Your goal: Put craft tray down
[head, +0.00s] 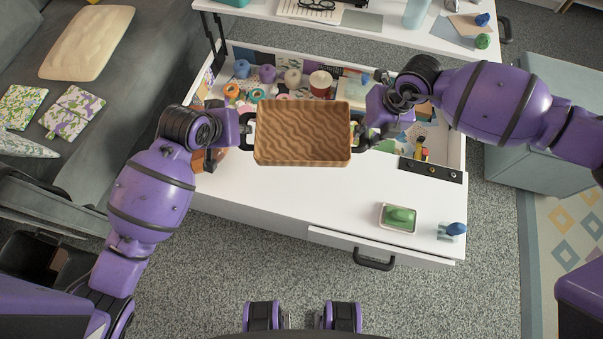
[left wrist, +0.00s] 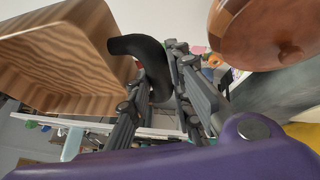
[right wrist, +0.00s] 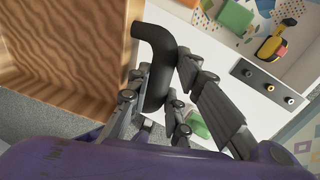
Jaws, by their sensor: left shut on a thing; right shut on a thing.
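The craft tray (head: 302,132) is a rectangular wooden tray with a wavy grain inside and a black handle at each end. It looks level and empty, held above the white table. My left gripper (head: 244,132) is shut on its left handle; that black handle (left wrist: 140,46) shows between the fingers in the left wrist view. My right gripper (head: 364,135) is shut on the right handle; that black handle (right wrist: 158,60) shows between the fingers in the right wrist view. The tray hides part of the table below it.
The white table (head: 270,200) has clear room at its front left. A green block in a small dish (head: 399,217) and a blue item (head: 455,229) stand front right. Tape rolls, a jar (head: 320,82) and other craft items crowd the recessed back. A round wooden object (left wrist: 262,30) is near my left gripper.

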